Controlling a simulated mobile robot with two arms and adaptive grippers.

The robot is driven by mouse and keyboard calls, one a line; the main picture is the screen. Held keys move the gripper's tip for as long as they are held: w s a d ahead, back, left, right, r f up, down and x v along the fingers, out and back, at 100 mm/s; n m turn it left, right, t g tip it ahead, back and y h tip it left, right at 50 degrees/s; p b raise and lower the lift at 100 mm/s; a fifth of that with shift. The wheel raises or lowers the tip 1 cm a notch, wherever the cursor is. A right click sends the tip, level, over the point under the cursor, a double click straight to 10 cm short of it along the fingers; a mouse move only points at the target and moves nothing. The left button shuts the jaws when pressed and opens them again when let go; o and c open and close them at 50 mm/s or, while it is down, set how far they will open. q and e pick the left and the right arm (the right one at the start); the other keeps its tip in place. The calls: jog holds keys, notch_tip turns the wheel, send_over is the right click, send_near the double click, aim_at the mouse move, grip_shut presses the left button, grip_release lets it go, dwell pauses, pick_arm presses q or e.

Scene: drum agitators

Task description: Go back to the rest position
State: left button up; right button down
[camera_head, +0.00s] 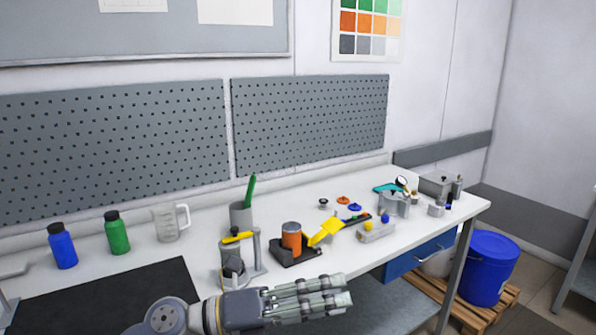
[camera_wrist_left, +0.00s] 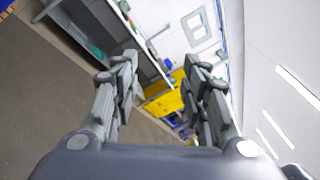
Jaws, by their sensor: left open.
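My left gripper (camera_head: 340,296) reaches in from the bottom left in the head view, above the front edge of the white workbench (camera_head: 345,265). It points to the right and holds nothing. In the left wrist view its two fingers (camera_wrist_left: 160,95) stand apart with an empty gap between them. An orange can (camera_head: 291,237) in a black holder stands on the bench behind the gripper, apart from it. My right gripper is in neither view.
A blue bottle (camera_head: 62,247), a green bottle (camera_head: 117,233) and a clear jug (camera_head: 168,222) stand at the left. A grey cup (camera_head: 241,216) holds a green tool. Small parts crowd the right of the bench. A blue drum (camera_head: 490,268) stands on a pallet.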

pick_arm(q)
jog(key=w+a+r+n+t+y, duration=0.1)
jog(key=w+a+n+t+y, duration=0.25)
jog(key=n+t, duration=0.55)
jog(key=w+a+n+t+y, duration=0.25)
jog(key=a+n+t, duration=0.3)
jog(key=n, duration=0.55)
jog(key=s+a+f+n+g+y, duration=0.1)
jog(key=a+f+n+y, duration=0.55)
jog(key=f, duration=0.25)
jog(key=s+a+f+n+g+y, duration=0.1)
jog(key=a+f+n+y, duration=0.5)
jog(key=f, duration=0.3)
jog(key=s+a+f+n+g, duration=0.25)
jog(key=s+f+g, duration=0.35)
jog(key=s+f, duration=0.5)
jog(key=s+a+f+n+g, duration=0.1)
jog(key=s+f+n+g, duration=0.45)
jog(key=s, duration=0.85)
notch_tip(320, 180, down, 28)
jog(key=s+m+g, duration=0.2)
jog(key=s+a+f+g, duration=0.1)
jog(key=s+a+f, duration=0.2)
jog(key=s+f, duration=1.2)
jog(key=shift+s+f, duration=0.35)
jog(key=shift+s, duration=0.5)
